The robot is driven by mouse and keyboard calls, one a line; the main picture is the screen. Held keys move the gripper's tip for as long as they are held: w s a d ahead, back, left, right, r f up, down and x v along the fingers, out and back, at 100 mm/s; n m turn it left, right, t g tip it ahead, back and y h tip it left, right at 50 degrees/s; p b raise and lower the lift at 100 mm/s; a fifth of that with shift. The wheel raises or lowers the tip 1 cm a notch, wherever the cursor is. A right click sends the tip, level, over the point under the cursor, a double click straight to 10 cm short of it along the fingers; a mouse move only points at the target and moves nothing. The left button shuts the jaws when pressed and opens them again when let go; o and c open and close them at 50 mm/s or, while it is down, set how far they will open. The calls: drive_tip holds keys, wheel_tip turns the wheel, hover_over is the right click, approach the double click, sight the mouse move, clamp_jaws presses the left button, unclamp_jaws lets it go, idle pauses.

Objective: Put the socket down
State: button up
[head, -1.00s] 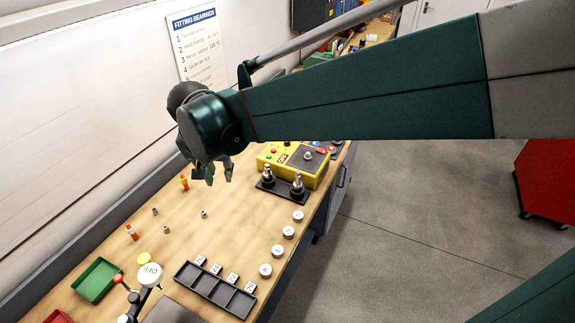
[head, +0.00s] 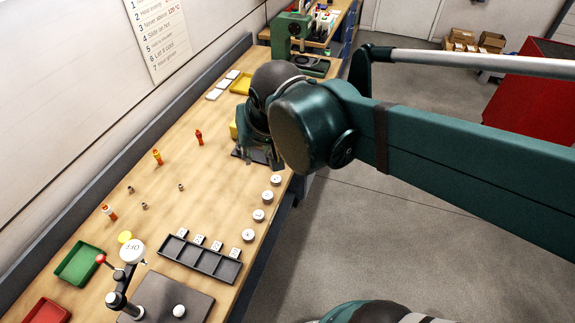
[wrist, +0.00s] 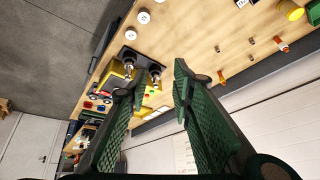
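My gripper (wrist: 160,82) is open in the wrist view, with its two green ribbed fingers apart and nothing visible between them. In the head view my gripper (head: 258,153) is over the black stand beside the yellow box, its fingertips partly hidden. In the wrist view the black stand (wrist: 142,60) carries two upright metal pieces, beyond the fingertips. Small metal cylinders (head: 181,187) stand apart on the bench; one also shows in the wrist view (wrist: 217,48). I cannot tell which piece is the socket.
The yellow box (wrist: 110,79) is partly behind the left finger. White round pieces (head: 258,215) line the bench's front edge. The middle of the bench (head: 215,200) is mostly clear.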

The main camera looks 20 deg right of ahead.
drive_tip(key=s+d+f+n+t, duration=0.1)
drive_tip(key=s+d, duration=0.4)
drive_tip(key=s, duration=0.2)
drive_tip(key=shift+f+n, duration=0.3)
drive_tip(key=shift+f, duration=0.1)
